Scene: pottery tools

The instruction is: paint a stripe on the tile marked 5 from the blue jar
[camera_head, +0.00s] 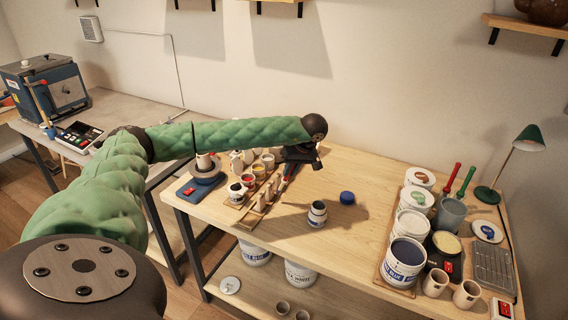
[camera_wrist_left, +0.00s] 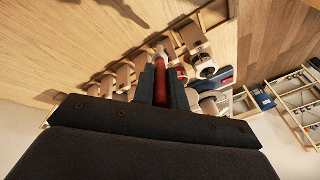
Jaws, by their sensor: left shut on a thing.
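My left gripper (camera_head: 290,168) is over the table near the row of tiles. In the left wrist view its fingers (camera_wrist_left: 166,84) are shut on a red-handled brush (camera_wrist_left: 173,80); I cannot tell what is on its bristles. An open jar (camera_head: 317,214) with a white label stands on the table, right of and nearer than the gripper. A blue lid (camera_head: 347,198) lies beside it, so this appears to be the blue jar. Small pale tiles (camera_head: 261,206) stand in a row on a wooden rack; they also show in the left wrist view (camera_wrist_left: 124,76). Their numbers are not readable.
Several paint jars (camera_head: 236,190) stand left of the tiles, near a banding wheel (camera_head: 205,176). Large tubs (camera_head: 405,262), cups (camera_head: 467,293) and a green lamp (camera_head: 529,138) crowd the table's right side. The table between jar and tubs is clear.

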